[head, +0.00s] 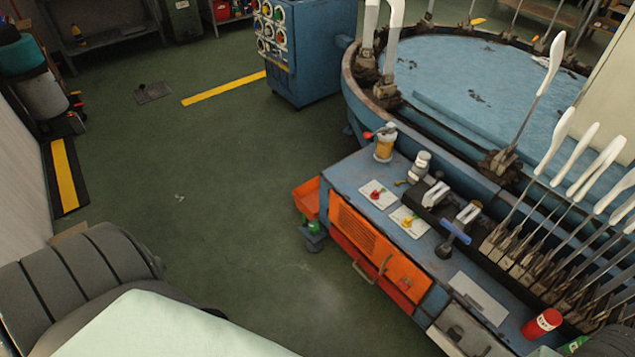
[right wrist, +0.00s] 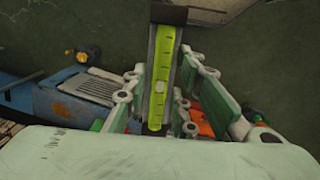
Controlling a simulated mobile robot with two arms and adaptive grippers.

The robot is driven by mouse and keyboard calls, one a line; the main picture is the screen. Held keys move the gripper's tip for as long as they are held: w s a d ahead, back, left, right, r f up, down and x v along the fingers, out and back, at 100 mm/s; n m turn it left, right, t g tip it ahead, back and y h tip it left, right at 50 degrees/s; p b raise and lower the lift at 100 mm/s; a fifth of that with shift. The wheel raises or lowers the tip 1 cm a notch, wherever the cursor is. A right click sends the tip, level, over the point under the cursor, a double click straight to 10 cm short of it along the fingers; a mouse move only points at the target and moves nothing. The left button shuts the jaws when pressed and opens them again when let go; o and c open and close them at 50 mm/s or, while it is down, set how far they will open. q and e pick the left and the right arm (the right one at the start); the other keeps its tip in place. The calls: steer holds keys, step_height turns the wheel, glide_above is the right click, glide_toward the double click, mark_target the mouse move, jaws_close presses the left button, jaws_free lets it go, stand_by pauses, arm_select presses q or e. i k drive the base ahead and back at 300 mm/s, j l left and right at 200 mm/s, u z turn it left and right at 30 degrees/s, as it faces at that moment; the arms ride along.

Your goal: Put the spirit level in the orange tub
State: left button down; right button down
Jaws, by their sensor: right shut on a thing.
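The spirit level (right wrist: 162,75) is a long yellow-green bar with dark edges. It runs up and down the middle of the right wrist view. My right gripper (right wrist: 158,98), with pale green finger pads, is shut on it. An orange open container (head: 307,197), which looks like the orange tub, is at the left end of the blue workbench in the head view. Some orange also shows behind the right finger in the right wrist view; I cannot tell what it is. My left gripper is not in view.
The blue workbench (head: 345,175) has orange drawers (head: 375,246) and carries cards, small jars and a red can (head: 541,322). A large round blue machine (head: 480,75) stands behind it. A blue cabinet (head: 300,60) is farther back. The green floor (head: 200,170) left of the bench is mostly clear.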

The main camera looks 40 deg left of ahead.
mark_target(316, 204)
steer(key=j+z, duration=0.15)
steer(key=z, duration=0.25)
steer(key=j+z, duration=0.15)
steer(key=z, duration=0.2)
steer(key=j+z, duration=0.15)
steer(key=z, duration=0.25)
steer(key=j, duration=2.9)
